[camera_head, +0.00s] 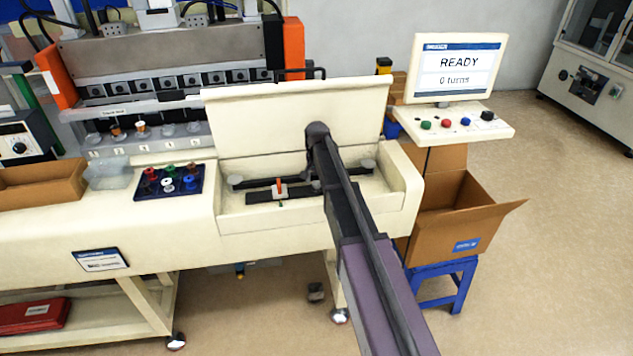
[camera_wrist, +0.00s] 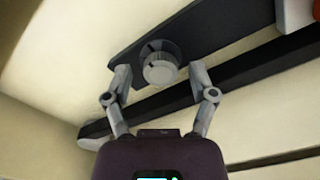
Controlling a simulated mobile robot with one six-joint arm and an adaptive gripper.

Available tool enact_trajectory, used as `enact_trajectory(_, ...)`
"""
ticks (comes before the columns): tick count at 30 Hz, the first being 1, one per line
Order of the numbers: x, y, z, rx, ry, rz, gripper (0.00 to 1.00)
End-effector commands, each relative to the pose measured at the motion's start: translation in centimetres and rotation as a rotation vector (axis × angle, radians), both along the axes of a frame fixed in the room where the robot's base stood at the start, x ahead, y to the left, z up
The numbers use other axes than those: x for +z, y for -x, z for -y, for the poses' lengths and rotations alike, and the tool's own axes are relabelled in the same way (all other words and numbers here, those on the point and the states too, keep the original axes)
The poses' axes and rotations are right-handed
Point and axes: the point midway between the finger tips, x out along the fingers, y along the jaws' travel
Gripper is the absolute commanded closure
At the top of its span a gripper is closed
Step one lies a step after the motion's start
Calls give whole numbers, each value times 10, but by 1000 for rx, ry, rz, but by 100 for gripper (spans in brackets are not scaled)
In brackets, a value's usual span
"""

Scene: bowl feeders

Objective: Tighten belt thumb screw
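A round pale knob, the thumb screw (camera_wrist: 160,68), sits on a dark plate (camera_wrist: 200,30) in the wrist view. My gripper (camera_wrist: 160,74) is open, with one fingertip on each side of the knob. A visible gap separates each fingertip from the knob, and nothing is held. In the camera_head view my arm reaches into the open cream compartment (camera_head: 238,221) of the machine. It hides this knob and my fingers there. A dark belt bar (camera_wrist: 240,75) runs below the plate in the wrist view.
A red-handled lever (camera_head: 280,189) stands left of my arm in the compartment. The raised lid (camera_head: 255,120) stands behind it. The screen (camera_head: 457,68) reads "READY" and "0 turns". A tray of coloured spools (camera_head: 158,193) lies left. A cardboard box (camera_head: 452,228) stands right.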

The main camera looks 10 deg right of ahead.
Motion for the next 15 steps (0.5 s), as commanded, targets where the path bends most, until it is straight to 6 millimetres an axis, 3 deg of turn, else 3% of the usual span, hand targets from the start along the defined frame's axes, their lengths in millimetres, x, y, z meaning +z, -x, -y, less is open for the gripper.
enact_trajectory(15,0,-1,0,18,0,2,21)
